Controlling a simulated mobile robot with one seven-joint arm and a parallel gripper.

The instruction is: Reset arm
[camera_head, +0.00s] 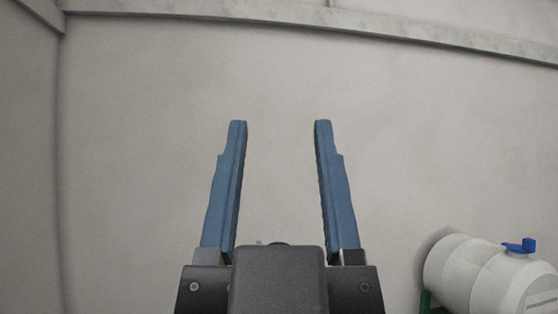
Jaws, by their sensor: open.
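The dark gripper body fills the bottom middle of the view. The rest of my arm is out of view.
A white cylindrical tank (485,276) with a blue valve handle (520,246) stands at the lower right, apart from my gripper. A green part (426,302) shows beneath it. A ledge (300,13) runs along the top, and a wall corner is at the left.

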